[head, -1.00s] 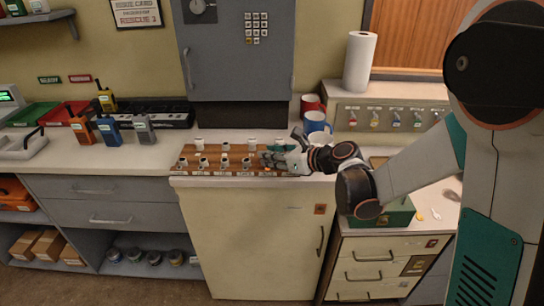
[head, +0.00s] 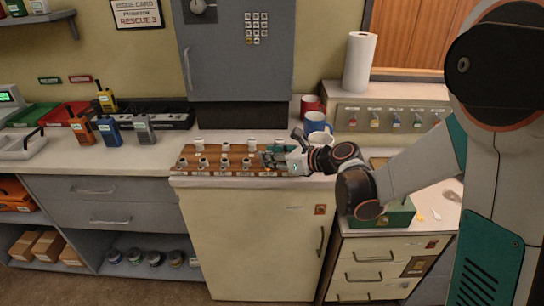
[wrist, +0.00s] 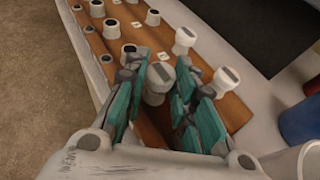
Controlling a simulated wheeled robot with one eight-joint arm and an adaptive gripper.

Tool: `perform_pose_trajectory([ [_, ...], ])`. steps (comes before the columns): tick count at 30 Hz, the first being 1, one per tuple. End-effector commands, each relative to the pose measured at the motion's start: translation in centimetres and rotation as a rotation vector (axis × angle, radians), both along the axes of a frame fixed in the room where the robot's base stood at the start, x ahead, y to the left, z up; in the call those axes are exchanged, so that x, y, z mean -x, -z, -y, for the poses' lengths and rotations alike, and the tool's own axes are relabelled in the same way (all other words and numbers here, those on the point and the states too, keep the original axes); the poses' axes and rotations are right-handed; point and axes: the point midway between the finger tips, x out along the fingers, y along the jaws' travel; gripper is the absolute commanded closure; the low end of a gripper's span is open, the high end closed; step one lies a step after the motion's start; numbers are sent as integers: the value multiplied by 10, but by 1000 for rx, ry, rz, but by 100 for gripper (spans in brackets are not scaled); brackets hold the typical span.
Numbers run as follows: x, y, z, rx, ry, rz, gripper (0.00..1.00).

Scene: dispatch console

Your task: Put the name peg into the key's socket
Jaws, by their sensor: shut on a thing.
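A stepped wooden peg board (head: 190,172) lies on the cream cabinet's worktop, with white pegs in rows and small labels along its front edge. My gripper (head: 272,158) is over the board's right end. In the wrist view, the teal-padded fingers of my gripper (wrist: 158,95) are on both sides of a white peg (wrist: 157,82) with a grey top, and are shut on it. Other grey-topped pegs (wrist: 185,40) stand in the back row. Dark-topped round pieces (wrist: 128,52), perhaps open sockets, stand in front rows. The held peg's lower end is hidden; which socket is the key's, I cannot tell.
A grey wall cabinet (head: 235,55) stands behind the board. Red (head: 310,104) and blue (head: 316,122) mugs stand close to the right of it. A green box (head: 395,215) lies below my arm. Radios (head: 108,132) stand at left.

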Motion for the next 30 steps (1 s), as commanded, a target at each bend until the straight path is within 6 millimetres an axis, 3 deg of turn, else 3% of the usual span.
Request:
perform_pose_trajectory([
  [1,4,9,1,19,-9,-2,87],
  [12,4,16,1,19,-10,-1,87],
  [30,3,18,2,21,-10,0,87],
])
